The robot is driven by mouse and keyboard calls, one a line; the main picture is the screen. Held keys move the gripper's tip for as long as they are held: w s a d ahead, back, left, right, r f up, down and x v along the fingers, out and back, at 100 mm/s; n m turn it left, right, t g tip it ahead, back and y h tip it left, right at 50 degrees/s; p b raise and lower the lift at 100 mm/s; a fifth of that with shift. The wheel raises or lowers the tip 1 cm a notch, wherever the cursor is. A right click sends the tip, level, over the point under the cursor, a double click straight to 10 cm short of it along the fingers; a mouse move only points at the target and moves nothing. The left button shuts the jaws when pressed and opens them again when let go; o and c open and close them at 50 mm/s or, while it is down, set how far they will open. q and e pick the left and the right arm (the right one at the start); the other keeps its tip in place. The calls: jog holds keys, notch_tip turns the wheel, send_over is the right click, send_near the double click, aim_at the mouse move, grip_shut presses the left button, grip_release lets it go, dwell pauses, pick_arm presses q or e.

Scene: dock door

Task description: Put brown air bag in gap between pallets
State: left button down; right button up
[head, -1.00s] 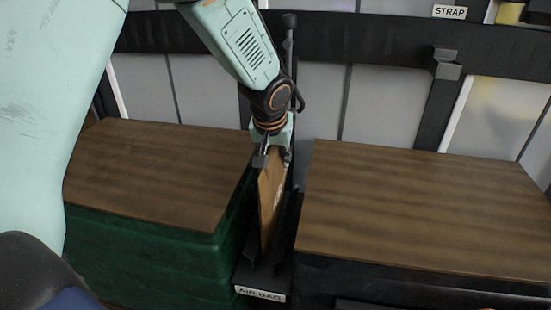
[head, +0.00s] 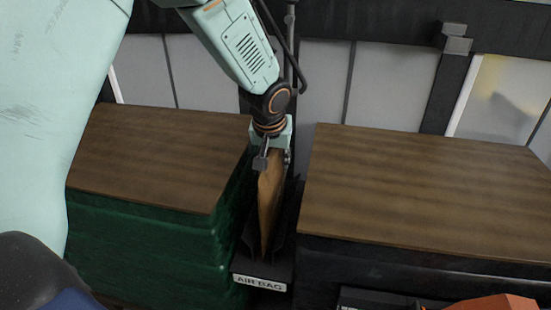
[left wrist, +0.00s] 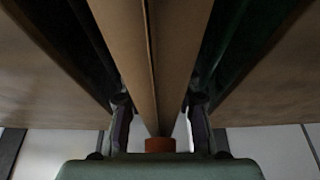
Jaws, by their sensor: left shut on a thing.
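The brown air bag (head: 270,205) stands upright and edge-on in the gap between two pallets, above a black holder labelled AIR BAG (head: 260,283). My left gripper (head: 273,160) is shut on its top edge. In the left wrist view the bag (left wrist: 150,60) runs away between the two fingers (left wrist: 159,110). The left pallet load (head: 160,160) has a brown top and green wrapped sides. The right pallet load (head: 425,195) has a brown top and dark sides. The bag's lower end is partly hidden by the holder. My right gripper is not in view.
A wall with grey panels (head: 390,90) and a dark rail (head: 370,25) stands behind the pallets. A dark post with a bracket (head: 455,45) rises behind the right pallet. An orange object (head: 490,303) shows at the bottom right edge.

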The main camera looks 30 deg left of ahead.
pick_arm(q)
jog(key=shift+f+b, duration=0.5)
jog(key=shift+f, duration=0.05)
jog(key=c, duration=0.9)
grip_release()
jog(key=v, duration=1.2)
